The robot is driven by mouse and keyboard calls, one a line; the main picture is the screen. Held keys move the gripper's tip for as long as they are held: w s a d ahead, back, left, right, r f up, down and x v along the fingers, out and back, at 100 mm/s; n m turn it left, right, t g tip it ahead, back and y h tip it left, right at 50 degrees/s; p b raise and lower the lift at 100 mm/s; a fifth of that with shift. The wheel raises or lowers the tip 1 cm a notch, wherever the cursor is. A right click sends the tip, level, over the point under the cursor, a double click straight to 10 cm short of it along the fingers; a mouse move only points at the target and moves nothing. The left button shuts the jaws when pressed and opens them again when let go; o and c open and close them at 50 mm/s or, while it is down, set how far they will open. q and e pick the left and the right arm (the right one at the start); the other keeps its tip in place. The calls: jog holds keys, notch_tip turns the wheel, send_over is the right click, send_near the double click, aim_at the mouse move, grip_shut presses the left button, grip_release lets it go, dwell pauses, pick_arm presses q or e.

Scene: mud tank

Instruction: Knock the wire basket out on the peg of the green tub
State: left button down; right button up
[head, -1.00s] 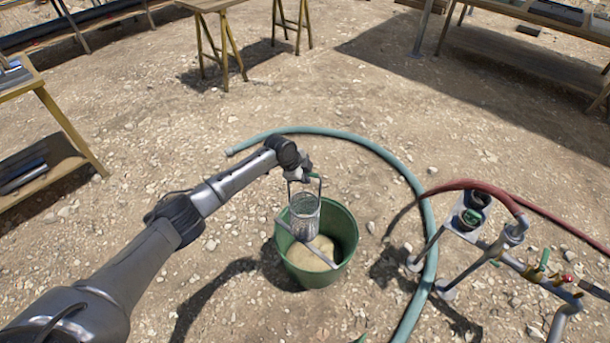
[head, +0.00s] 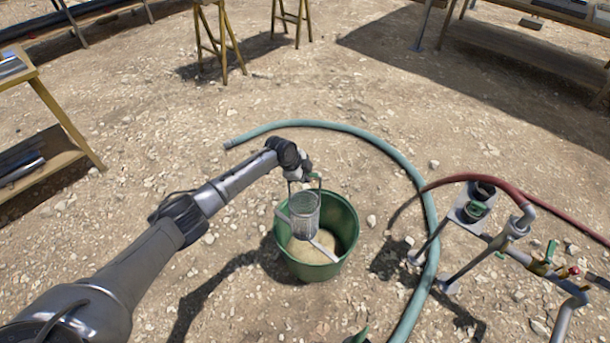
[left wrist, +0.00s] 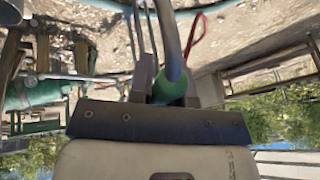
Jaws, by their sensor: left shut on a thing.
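The wire basket (head: 305,214) is a grey mesh cylinder, roughly upright, hanging by its tall handle from my left gripper (head: 305,179). In the left wrist view the jaws (left wrist: 170,82) are closed around a green part of the handle (left wrist: 174,40). The green tub (head: 349,222) stands on the ground below, with sandy material (head: 313,250) inside. A pale flat bar (head: 325,251) crosses the tub. The basket overlaps the bar's middle in the head view; I cannot tell if they touch. No peg can be made out. The right gripper does not show.
A teal hose (head: 398,163) curves behind and right of the tub. A pipe stand with valves (head: 515,228) and a red hose (head: 455,183) is at the right. Wooden trestles (head: 219,45) stand at the back. Stony ground left of the tub is open.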

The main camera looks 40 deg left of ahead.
pick_arm(q)
jog(key=shift+f, duration=0.2)
notch_tip(320, 180, down, 2)
jog(key=shift+f+b, duration=0.25)
jog(key=shift+b, duration=0.85)
dwell(0.3)
notch_tip(320, 180, up, 5)
jog(key=p, duration=0.4)
jog(key=shift+r+p, duration=1.9)
jog(key=shift+r, duration=0.1)
